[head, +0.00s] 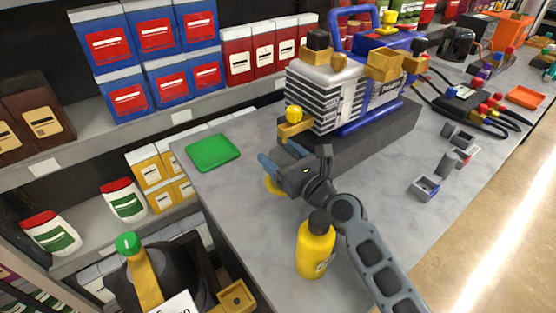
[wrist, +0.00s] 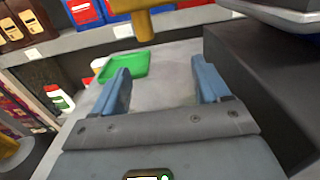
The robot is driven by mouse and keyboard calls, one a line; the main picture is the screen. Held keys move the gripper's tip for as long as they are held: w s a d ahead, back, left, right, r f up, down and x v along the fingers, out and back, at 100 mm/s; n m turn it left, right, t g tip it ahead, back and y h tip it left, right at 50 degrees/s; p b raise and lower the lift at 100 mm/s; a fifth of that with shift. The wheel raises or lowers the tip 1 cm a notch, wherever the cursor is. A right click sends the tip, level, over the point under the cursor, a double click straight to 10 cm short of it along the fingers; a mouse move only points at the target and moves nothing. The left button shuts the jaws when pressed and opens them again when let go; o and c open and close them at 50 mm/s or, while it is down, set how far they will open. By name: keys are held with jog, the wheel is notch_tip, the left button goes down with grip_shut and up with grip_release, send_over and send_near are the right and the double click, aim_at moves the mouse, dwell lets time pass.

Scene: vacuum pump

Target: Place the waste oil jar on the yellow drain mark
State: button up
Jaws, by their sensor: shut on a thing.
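My gripper (head: 280,158) is at the near left end of the vacuum pump (head: 325,98), just below its brass drain spout (head: 295,129) with a yellow knob. In the wrist view its two blue fingers (wrist: 160,72) stand apart, closed on a pale, see-through shape, apparently the waste oil jar (wrist: 162,93). The jar's outline is hard to make out, and I cannot pick it out in the head view. A yellow patch, apparently the drain mark (head: 272,187), shows on the bench beneath my gripper, mostly hidden by it. I cannot tell whether the jar touches the bench.
A yellow bottle with a black cap (head: 316,247) stands near the bench's front edge, close to my arm. A green tray (head: 212,152) lies at the back left. The pump's dark plinth (head: 372,143) is right of my gripper. Small grey parts (head: 425,187) lie to the right.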

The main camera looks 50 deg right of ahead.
jog(key=shift+r, duration=0.1)
jog(key=shift+f, duration=0.2)
jog(key=o, duration=1.1)
jog(key=shift+r, duration=0.15)
jog(key=b+v, duration=0.3)
jog(key=v, duration=0.7)
jog(key=shift+s, duration=0.35)
jog(key=shift+s+a, duration=0.25)
jog(key=shift+s, duration=0.45)
